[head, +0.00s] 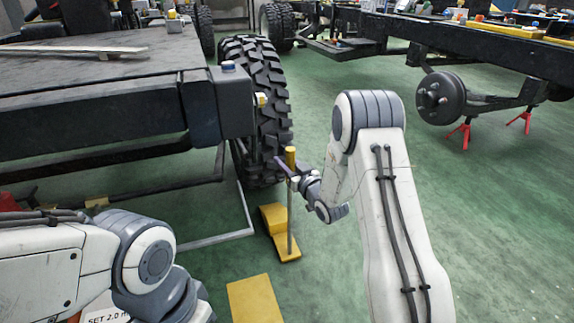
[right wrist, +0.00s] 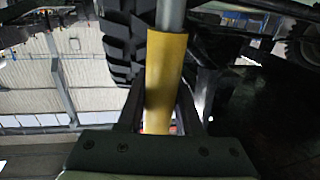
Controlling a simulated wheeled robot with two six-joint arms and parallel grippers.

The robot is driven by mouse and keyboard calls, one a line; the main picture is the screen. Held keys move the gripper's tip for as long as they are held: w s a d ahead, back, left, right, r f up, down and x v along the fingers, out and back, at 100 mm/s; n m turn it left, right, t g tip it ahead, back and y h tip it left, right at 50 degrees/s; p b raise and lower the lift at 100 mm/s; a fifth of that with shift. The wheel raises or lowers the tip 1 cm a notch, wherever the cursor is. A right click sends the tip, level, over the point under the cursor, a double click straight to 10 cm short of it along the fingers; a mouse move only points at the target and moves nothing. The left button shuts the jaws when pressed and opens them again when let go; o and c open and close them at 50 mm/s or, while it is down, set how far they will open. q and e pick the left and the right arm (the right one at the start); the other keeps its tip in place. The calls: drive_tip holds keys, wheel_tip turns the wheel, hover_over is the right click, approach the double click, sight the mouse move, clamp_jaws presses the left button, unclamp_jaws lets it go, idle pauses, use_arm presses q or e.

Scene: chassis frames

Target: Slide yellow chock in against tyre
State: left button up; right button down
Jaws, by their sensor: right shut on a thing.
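The yellow chock (head: 281,246) lies on the green floor just in front of the big black treaded tyre (head: 262,110); a small strip of floor seems to show between them. A thin grey upright rod (head: 290,215) rises from the chock to a yellow grip (head: 290,157). My right gripper (head: 295,172) is shut on this yellow grip, which also stands between the fingers in the right wrist view (right wrist: 166,75). The tyre shows behind it there (right wrist: 118,45). My left arm shows at lower left; its gripper is out of frame.
A dark chassis frame (head: 100,85) with a corner block stands left of the tyre. A pale line (head: 215,239) and a flat yellow patch (head: 254,300) mark the floor. Another chassis with a hub (head: 440,98) on red stands (head: 460,132) is at right. Floor between is clear.

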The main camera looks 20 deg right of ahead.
approach(265, 134)
drive_tip(key=shift+b+x, duration=0.9)
drive_tip(key=shift+x, duration=2.3)
